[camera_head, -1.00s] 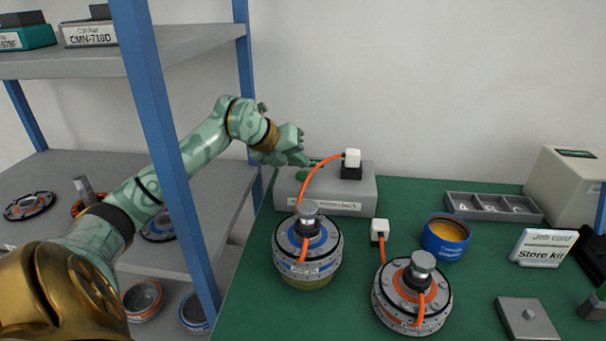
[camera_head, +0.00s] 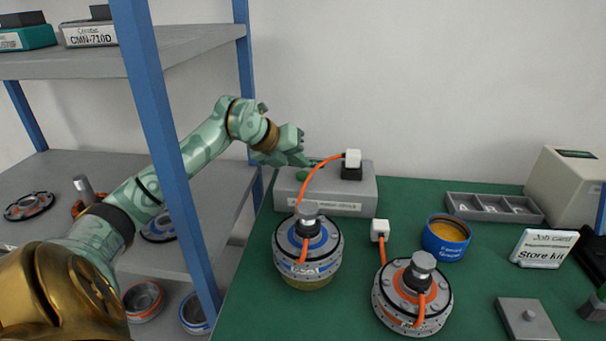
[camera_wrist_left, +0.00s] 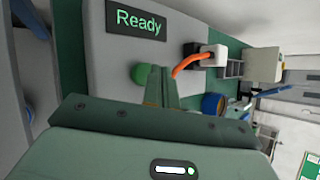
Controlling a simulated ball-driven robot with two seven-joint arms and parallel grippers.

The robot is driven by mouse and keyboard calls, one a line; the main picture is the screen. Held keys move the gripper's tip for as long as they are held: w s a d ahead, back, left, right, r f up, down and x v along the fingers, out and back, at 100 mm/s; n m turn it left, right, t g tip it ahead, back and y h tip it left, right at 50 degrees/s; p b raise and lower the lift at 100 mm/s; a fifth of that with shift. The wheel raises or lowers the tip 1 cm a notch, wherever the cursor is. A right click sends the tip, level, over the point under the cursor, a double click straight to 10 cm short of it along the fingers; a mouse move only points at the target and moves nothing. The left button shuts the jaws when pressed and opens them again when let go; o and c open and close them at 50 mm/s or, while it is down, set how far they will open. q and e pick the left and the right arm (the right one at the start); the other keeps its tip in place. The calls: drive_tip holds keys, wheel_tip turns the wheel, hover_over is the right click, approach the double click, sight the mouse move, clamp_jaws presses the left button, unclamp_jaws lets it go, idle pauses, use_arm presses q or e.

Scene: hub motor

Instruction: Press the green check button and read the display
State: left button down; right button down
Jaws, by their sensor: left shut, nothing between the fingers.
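A grey tester box (camera_head: 340,194) stands at the back left of the green bench. Its green button (camera_head: 303,174) shows partly behind my left gripper (camera_head: 316,162). In the left wrist view the green button (camera_wrist_left: 140,74) is beside the closed fingertips of my left gripper (camera_wrist_left: 162,72); I cannot tell whether they touch it. The display (camera_wrist_left: 140,19) reads "Ready" in green letters. A white plug (camera_head: 352,158) sits in a black socket on the box, with an orange cable to the blue-ringed hub motor (camera_head: 318,262). My right gripper is not in view.
An orange-ringed hub motor (camera_head: 396,302) with a loose white plug (camera_head: 380,229) stands at the front. A blue tin (camera_head: 440,246), a compartment tray (camera_head: 470,214) and a "Store kit" card (camera_head: 543,249) are further right. A blue shelf post (camera_head: 165,140) stands close by my left arm.

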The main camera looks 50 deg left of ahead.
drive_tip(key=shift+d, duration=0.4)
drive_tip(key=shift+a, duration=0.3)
use_arm(q)
drive_tip(key=shift+f, duration=0.4)
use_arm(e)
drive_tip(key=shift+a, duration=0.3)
use_arm(q)
drive_tip(key=shift+f, duration=0.1)
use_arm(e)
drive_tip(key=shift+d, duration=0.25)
